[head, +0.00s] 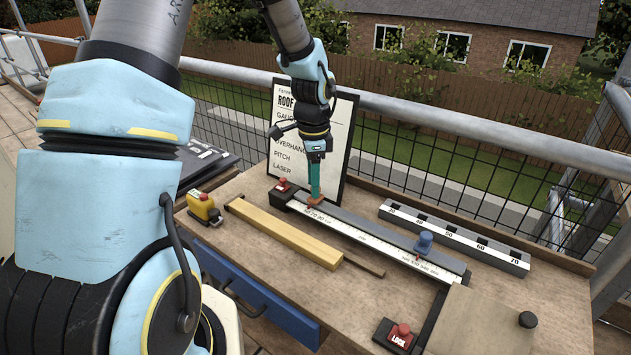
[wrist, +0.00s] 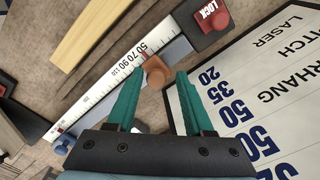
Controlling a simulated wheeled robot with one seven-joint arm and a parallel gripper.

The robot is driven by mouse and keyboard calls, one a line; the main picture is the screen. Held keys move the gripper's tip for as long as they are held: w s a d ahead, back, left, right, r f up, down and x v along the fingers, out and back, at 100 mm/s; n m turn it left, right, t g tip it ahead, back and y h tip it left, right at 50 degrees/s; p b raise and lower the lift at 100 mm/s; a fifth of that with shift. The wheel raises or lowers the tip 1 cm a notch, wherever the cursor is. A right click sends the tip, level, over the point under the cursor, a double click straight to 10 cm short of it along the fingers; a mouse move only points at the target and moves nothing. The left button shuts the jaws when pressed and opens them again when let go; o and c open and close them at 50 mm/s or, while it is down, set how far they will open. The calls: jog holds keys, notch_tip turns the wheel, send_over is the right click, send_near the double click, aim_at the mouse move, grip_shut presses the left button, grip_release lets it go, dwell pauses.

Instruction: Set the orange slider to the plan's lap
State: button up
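The orange slider (head: 316,199) sits on the ruler (head: 375,244), near the low-number end, by the marks 50 to 90. In the wrist view the slider (wrist: 156,72) lies between the two teal fingertips of my gripper (wrist: 158,74), with gaps visible. My gripper (head: 315,190) is open and points down at it; contact cannot be told. The plan board (head: 337,140) stands behind, partly hidden by my arm. In the wrist view the board (wrist: 270,75) shows OVERHANG, PITCH, LASER and figures including 20, 35 and 50; the lap label is not visible.
A blue slider (head: 425,242) is further along.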

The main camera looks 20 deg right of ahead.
jog(key=shift+o, duration=0.4)
jog(key=shift+r, duration=0.1)
notch_tip(320, 180, up, 11)
jog(key=b, duration=0.1)
jog(key=shift+f, duration=0.2)
jog(key=s+a+f+n, duration=0.1)
jog(key=s+a+n, duration=0.3)
jog(key=a+n, duration=0.5)
jog(key=s+a+f+n+t, duration=0.1)
jog(key=s+a+n, duration=0.3)
jog(key=a+n, duration=0.5)
jog(key=a+f, duration=0.1)
jog(key=a, duration=0.4)
jog(key=shift+s+a+t, duration=0.25)
jog(key=shift+a+t, duration=0.05)
dwell(2.3)
